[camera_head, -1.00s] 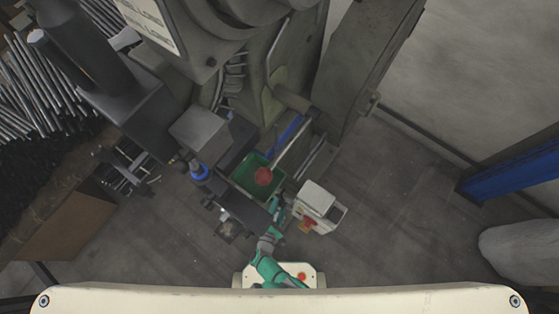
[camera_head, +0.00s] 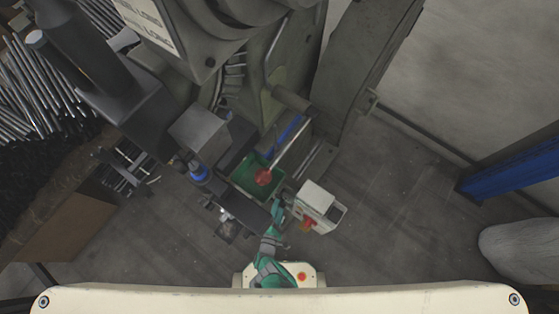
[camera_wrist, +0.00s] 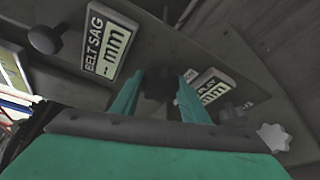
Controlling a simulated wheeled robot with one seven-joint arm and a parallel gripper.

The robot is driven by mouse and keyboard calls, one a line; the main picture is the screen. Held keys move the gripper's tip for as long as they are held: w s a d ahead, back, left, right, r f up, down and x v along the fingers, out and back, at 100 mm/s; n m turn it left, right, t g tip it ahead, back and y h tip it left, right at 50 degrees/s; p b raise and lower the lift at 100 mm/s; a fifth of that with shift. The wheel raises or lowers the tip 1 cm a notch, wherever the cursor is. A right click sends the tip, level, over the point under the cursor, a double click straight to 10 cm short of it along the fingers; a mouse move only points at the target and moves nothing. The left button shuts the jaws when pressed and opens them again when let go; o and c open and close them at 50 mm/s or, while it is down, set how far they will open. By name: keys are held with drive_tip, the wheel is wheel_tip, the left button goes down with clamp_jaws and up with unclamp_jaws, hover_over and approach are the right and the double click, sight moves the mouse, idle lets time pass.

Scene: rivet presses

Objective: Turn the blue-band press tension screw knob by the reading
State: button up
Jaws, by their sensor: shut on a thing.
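My gripper (camera_wrist: 159,86) reaches forward in the wrist view, its two teal fingers on either side of a dark knob (camera_wrist: 157,84). It is shut on this knob, which is shadowed and partly hidden by the fingers. A plate reading "BELT SAG -- mm" (camera_wrist: 105,44) is left of the fingers. A second "mm" plate (camera_wrist: 213,88), partly hidden, is to the right. Both show dashes or no clear number. In the head view my gripper (camera_head: 278,214) is small, beside the press; the knob cannot be made out there. A blue band (camera_head: 199,172) rings a part of the press.
Other knobs stand near: a dark round one (camera_wrist: 45,38), a dark one (camera_wrist: 232,114) and a pale star-shaped one (camera_wrist: 273,137).

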drive_tip(key=shift+d, duration=0.1)
idle(0.3)
drive_tip(key=o, duration=1.1)
drive_tip(key=shift+s+r, duration=0.1)
drive_tip(key=shift+v, duration=5.3)
